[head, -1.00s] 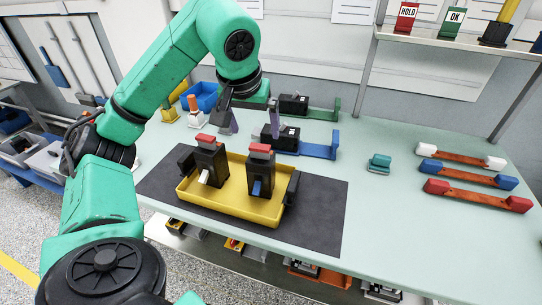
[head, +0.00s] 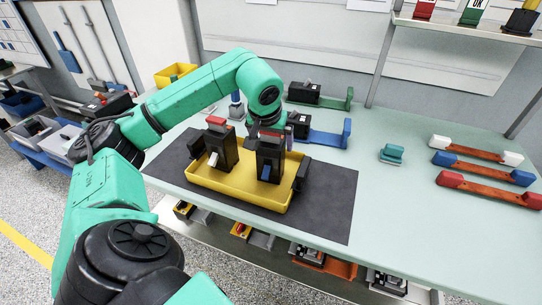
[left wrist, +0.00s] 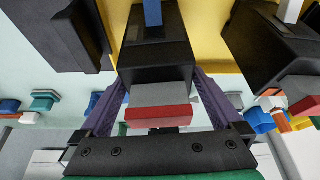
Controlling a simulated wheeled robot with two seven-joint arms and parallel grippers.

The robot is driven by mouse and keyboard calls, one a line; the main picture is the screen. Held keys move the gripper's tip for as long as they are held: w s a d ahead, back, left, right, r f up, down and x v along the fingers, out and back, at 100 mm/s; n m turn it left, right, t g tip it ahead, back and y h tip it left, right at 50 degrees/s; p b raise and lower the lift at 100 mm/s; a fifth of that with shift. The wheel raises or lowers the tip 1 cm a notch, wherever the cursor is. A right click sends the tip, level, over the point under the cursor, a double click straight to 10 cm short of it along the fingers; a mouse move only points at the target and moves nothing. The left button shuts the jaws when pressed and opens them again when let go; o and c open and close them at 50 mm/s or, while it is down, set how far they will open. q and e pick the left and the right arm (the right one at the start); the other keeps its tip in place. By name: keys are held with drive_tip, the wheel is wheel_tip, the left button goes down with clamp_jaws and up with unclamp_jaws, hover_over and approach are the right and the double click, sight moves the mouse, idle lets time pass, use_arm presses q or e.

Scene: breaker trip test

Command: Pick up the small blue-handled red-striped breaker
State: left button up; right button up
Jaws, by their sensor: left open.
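The blue-handled breaker (head: 271,160) stands upright in the right half of the yellow tray (head: 238,197). It is black with a blue lever on its front. In the left wrist view the breaker (left wrist: 155,62) shows a grey band and a red stripe at its top. My left gripper (head: 268,128) is above it, pointing down and open. In the left wrist view the purple fingers of the gripper (left wrist: 158,88) are on either side of the breaker's top; contact cannot be told. The arm hides much of the red stripe in the head view. My right gripper is out of view.
A white-handled breaker (head: 222,150) with a red top stands to the left in the same tray. The tray sits on a dark mat (head: 325,205). Blue (head: 328,139) and green fixtures stand behind. A teal block (head: 392,154) and colored-ended bars lie right.

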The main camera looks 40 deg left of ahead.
use_arm(q)
clamp_jaws()
drive_tip(key=shift+r, duration=0.1)
